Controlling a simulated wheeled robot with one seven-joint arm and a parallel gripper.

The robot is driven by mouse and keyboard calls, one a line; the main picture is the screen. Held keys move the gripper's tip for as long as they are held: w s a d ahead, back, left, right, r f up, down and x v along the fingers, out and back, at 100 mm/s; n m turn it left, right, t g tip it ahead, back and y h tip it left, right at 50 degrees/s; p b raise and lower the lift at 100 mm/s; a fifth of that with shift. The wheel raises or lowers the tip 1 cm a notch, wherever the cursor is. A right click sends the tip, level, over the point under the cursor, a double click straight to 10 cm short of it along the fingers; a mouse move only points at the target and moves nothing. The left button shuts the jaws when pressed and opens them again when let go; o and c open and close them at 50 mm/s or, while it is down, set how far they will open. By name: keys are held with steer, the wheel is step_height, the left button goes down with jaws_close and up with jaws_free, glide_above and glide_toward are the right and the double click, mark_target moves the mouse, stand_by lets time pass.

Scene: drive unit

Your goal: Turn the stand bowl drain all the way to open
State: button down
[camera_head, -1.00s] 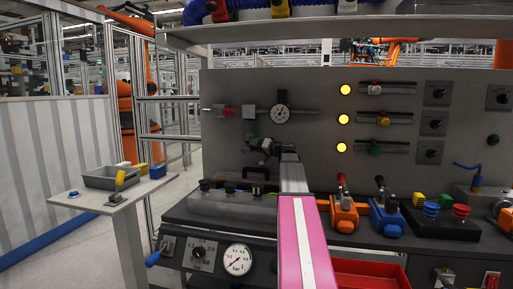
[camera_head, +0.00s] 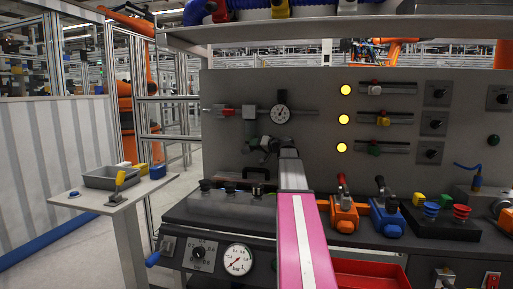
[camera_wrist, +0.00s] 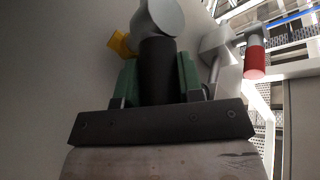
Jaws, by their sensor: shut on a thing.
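In the wrist view my gripper (camera_wrist: 157,80) has its green-padded fingers on both sides of a dark, round part, which I take to be the bowl drain (camera_wrist: 157,62). The fingers are closed on it. A grey rounded body (camera_wrist: 163,17), likely the bowl, sits directly beyond it. In the head view my gripper (camera_head: 262,145) is at the back panel, below and left of the round gauge (camera_head: 281,114). My gripper and arm hide the drain there, and its turn position cannot be read.
A valve with a red handle (camera_wrist: 254,62) stands right of the fingers in the wrist view; it also shows in the head view (camera_head: 228,112). A yellow part (camera_wrist: 118,43) is at left. Black knobs (camera_head: 205,185) stand on the bench below my gripper.

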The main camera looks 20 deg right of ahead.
steer(key=shift+w+a+r+n+g+h, duration=0.2)
steer(key=shift+a+r+n+g+h, duration=0.15)
steer(key=shift+g+h, duration=0.4)
steer(key=shift+w+a+r+n+g+h, duration=0.2)
steer(key=shift+r+n+g+h, duration=0.2)
steer(key=shift+g+h, duration=0.35)
steer(key=c, duration=0.8)
jaws_free()
steer(key=shift+o, duration=0.2)
steer(key=v, duration=1)
steer(key=shift+s+d+r, duration=0.15)
steer(key=shift+s+r, duration=0.1)
